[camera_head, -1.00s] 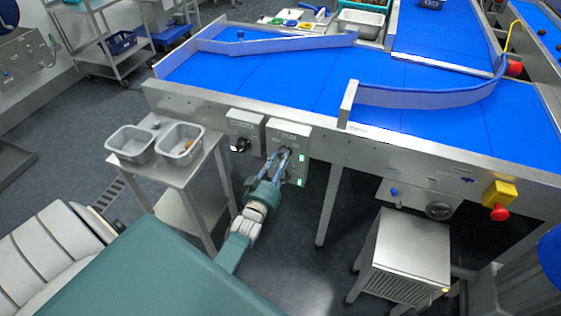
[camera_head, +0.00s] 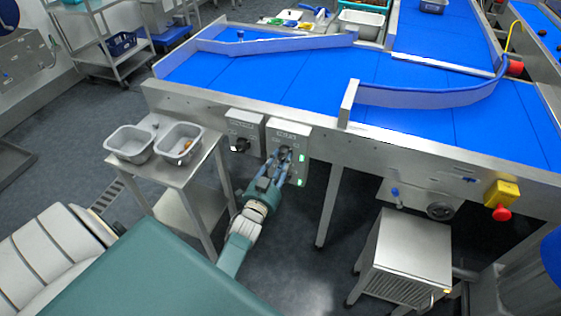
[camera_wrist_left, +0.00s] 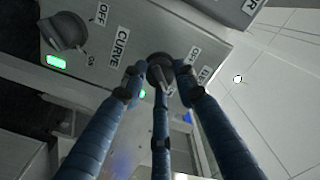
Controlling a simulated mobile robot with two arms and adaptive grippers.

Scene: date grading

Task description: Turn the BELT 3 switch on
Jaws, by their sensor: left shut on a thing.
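The control box (camera_head: 301,143) under the belt frame carries two dark knobs, seen close in the left wrist view. One knob (camera_wrist_left: 62,32) is marked CURVE, with a lit green lamp (camera_wrist_left: 55,62). My right gripper is out of view.
Another switch box (camera_head: 243,131) with a black knob hangs just left. A steel stand with two grey bins (camera_head: 133,157) is left of my arm. A yellow box with a red button (camera_head: 501,214) and a steel cabinet (camera_head: 408,252) are at right.

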